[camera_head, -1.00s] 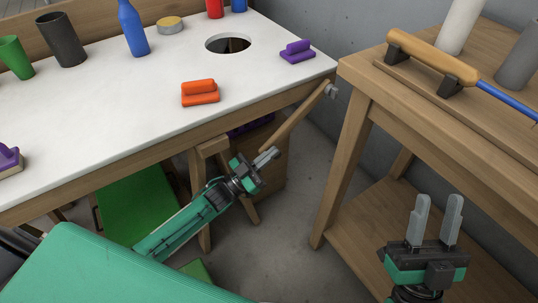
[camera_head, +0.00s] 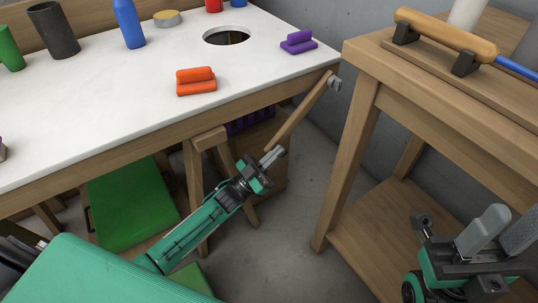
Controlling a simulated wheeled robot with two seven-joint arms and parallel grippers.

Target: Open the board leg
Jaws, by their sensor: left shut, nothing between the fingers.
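The board leg (camera_head: 300,111) is a wooden bar hanging at a slant from a grey hinge (camera_head: 335,83) at the right corner of the white-topped board (camera_head: 110,108). Its lower end points down and left, below the board's edge. My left gripper (camera_head: 273,155) is shut and empty, with its fingertips at the leg's lower end; I cannot tell whether they touch it. My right gripper (camera_head: 500,230) is open and empty at the lower right, in front of the wooden workbench.
The wooden workbench (camera_head: 362,120) stands at the right, with a wood-handled tool (camera_head: 447,33) on top. On the board are an orange block (camera_head: 196,82), a purple block (camera_head: 298,42) and a blue bottle (camera_head: 129,24). A wooden trestle (camera_head: 196,190) stands beneath. Floor shows between.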

